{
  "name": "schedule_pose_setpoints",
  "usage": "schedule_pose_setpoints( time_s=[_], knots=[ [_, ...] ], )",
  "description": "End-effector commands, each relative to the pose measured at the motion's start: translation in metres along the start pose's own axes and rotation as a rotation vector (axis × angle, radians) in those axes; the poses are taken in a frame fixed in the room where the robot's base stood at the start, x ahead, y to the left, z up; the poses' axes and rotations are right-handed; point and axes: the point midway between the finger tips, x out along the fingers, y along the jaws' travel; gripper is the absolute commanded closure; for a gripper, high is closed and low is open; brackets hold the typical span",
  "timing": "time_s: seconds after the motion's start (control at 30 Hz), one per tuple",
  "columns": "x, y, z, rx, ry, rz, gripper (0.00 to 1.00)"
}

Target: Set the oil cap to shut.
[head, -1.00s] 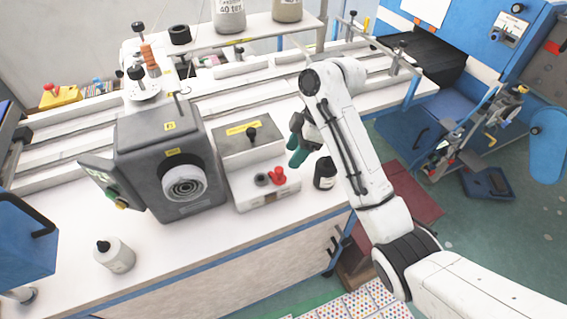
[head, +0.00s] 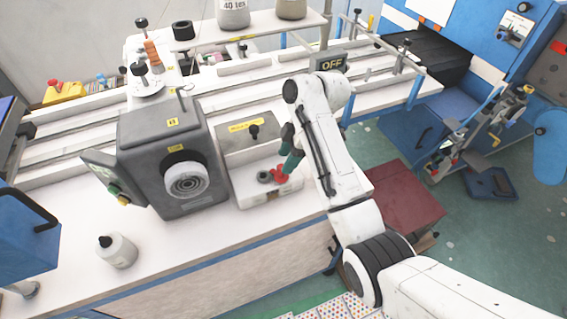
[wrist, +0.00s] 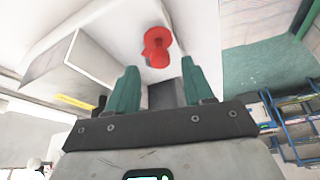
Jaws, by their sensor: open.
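A red winged cap (head: 279,176) sits on the white block at the front of the grey box; nothing marks it as the oil cap, and I cannot tell whether it is open or shut. It also shows in the wrist view as a red lobed piece (wrist: 157,47). A dark round cap (head: 264,176) sits just left of it. My gripper (head: 291,160) has green fingers pointing down close to the red cap. In the wrist view, my gripper (wrist: 159,72) is open, with the red cap beyond and between its fingertips. No contact shows.
The grey box (head: 232,147) with a yellow label and black knob stands behind the caps. A dark machine (head: 190,130) with a round dial stands to the left. A white bottle (head: 117,252) stands on the front left bench. The front bench middle is clear.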

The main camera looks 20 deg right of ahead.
Motion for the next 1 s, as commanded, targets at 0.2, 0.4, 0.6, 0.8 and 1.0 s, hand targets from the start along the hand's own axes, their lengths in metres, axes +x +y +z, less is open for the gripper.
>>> schedule_pose_setpoints(
  time_s=[0.2,0.4,0.6,0.8,1.0],
  knots=[
    [0.023,0.000,-0.001,-0.001,0.001,0.000,0.48],
    [0.030,0.000,-0.001,-0.001,0.001,0.001,0.48],
    [0.030,0.000,-0.001,-0.001,0.001,0.001,0.49],
    [0.030,0.000,-0.001,-0.001,0.001,0.001,0.68],
    [0.030,0.000,-0.001,-0.001,0.001,0.001,0.88]
  ],
)
